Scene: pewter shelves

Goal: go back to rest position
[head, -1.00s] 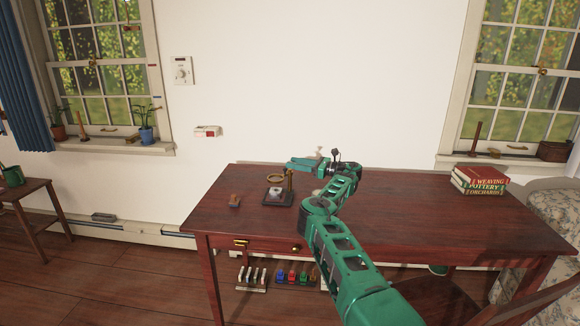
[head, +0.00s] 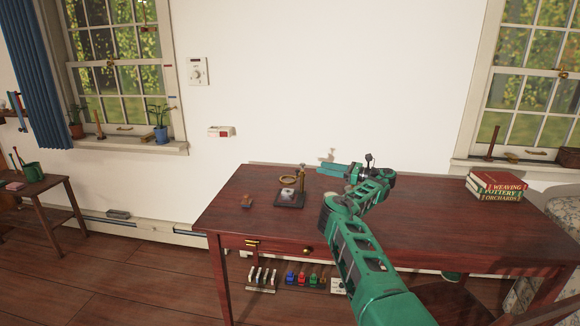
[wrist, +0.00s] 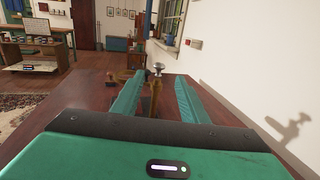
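My gripper (head: 322,169) is above the far side of the dark red desk (head: 420,215), pointing left. The wrist view shows its two green fingers (wrist: 157,100) spread apart, with gaps beside the post seen between them; nothing is visibly held. That brown post with a silver knob (wrist: 158,69) appears beyond the fingers. In the head view, a small dark stand (head: 290,201) with a brass ring (head: 289,179) stands left of the gripper, apart from it. My bent green arm crosses the desk.
A small brown block (head: 247,201) lies left of the stand. Stacked books (head: 494,187) are at the desk's right. A chair (head: 478,300) is in front at lower right. The white wall (head: 340,80) is close behind. The middle right desktop is clear.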

